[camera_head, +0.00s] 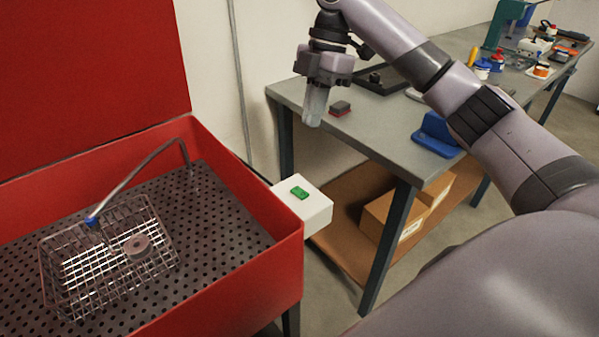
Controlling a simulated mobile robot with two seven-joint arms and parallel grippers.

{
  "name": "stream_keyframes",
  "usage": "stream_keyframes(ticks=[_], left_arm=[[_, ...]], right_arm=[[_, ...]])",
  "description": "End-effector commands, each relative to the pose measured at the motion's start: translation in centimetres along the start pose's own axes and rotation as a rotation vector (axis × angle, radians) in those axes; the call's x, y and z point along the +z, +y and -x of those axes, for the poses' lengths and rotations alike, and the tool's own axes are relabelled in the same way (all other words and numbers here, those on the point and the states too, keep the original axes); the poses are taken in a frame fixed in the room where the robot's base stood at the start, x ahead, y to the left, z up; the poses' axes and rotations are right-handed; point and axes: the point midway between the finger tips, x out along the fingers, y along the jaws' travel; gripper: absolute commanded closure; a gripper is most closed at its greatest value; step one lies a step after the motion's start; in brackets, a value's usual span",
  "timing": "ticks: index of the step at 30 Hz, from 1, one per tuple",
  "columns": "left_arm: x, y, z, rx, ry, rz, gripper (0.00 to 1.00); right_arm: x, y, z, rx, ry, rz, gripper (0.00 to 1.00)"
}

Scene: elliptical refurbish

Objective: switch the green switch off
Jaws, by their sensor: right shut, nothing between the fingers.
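The green switch (299,192) sits on top of a white box (314,207) fixed at the right side of the red parts washer. I cannot tell from this view which way the switch is set. My right gripper (314,114) points down above and a little to the right of the switch in the picture, apart from it, in front of the grey workbench. Its fingers are shut with nothing between them. My left gripper is not in view.
The grey workbench (375,130) carries a blue holder (437,135) and a sponge-like block (340,108). Cardboard boxes (385,217) stand on its lower shelf.

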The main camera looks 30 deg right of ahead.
Motion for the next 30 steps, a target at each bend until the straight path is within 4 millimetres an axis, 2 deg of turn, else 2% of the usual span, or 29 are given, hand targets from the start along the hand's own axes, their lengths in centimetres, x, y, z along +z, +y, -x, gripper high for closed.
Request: stream_keyframes(ticks=[7, 11, 24, 30], left_arm=[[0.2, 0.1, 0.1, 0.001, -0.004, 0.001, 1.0], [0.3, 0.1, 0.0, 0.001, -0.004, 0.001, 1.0], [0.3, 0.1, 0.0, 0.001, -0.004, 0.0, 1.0], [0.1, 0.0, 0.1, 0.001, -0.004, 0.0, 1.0]], right_arm=[[0.0, 0.0, -0.2, 0.0, -0.001, -0.001, 1.0], [0.1, 0.0, -1.3, -0.003, -0.002, -0.002, 1.0], [0.1, -0.1, -10.1, -0.003, -0.002, -0.002, 1.0], [0.9, -0.3, -12.8, -0.002, -0.003, -0.003, 1.0]])
